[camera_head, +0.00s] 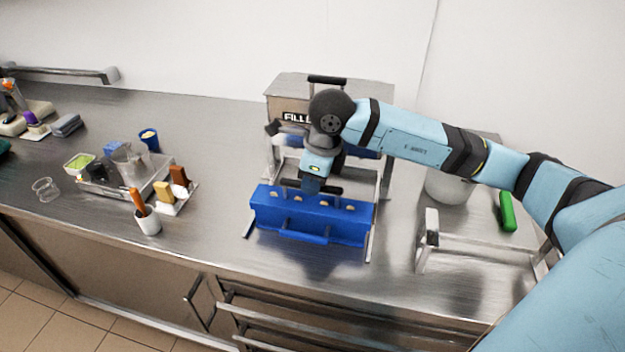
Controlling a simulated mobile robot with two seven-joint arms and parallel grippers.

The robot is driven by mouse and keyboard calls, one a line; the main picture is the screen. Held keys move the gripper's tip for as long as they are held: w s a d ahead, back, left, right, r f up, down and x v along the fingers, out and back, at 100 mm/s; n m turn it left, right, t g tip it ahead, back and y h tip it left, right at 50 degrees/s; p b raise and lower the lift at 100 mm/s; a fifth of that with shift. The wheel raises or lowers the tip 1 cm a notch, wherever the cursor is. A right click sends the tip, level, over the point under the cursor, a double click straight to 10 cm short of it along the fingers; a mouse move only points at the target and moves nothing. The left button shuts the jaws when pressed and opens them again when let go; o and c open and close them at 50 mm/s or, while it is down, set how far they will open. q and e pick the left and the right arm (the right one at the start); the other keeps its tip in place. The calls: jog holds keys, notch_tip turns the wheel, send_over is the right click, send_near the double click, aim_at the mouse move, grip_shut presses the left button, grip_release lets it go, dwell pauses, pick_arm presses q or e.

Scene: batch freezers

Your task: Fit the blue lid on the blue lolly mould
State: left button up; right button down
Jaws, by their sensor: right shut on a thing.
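The blue lolly mould (312,228) is a long blue block in the middle of the steel counter, with a blue bar along its front. A row of pale round spots shows along its top. My right gripper (312,188) is above the back part of the mould, pointing down, and is shut on a dark bar handle that looks like the blue lid's. The lid's outline is hard to separate from the mould's blue top. Whether it sits flush or hovers is unclear, as the gripper hides part of it. My left gripper is not in view.
A steel machine marked "FILL" (290,117) stands behind the mould, with blue parts under it. A steel rack (475,243) and a green-handled object (507,211) are at right.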

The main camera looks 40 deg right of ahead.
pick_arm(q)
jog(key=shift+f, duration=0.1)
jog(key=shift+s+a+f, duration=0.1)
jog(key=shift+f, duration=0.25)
pick_arm(e)
jog(key=shift+f, duration=0.1)
